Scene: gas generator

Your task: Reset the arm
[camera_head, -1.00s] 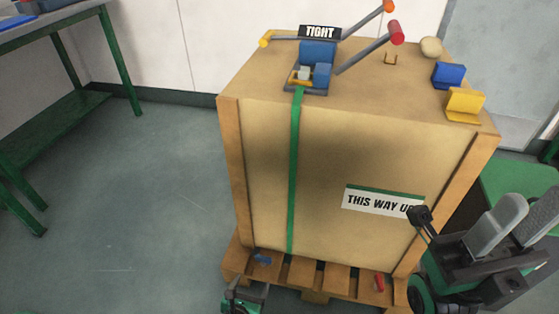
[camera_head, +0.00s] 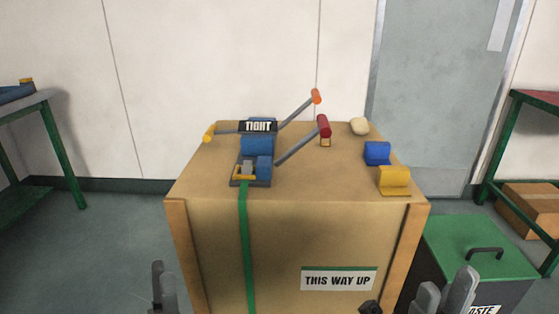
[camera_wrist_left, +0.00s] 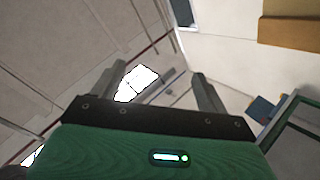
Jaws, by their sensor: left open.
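My left gripper (camera_head: 163,283) is at the bottom left of the head view, in front of the crate's left edge. In the left wrist view its fingers (camera_wrist_left: 158,72) stand apart with nothing between them, and the camera faces up towards the ceiling and walls. My right gripper (camera_head: 447,291) is at the bottom right, in front of the green-lidded bin. Its two fingers point up with a gap between them and hold nothing visible. Both grippers are cut off by the lower frame edge and are clear of the crate's top.
A wooden crate (camera_head: 330,235) stands ahead. On it are a ratchet (camera_head: 256,146) with a green strap (camera_head: 246,240) and TIGHT sign, long handles, a blue block (camera_head: 377,153) and a yellow block (camera_head: 394,179). A bin (camera_head: 480,255) is at right; tables flank both sides.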

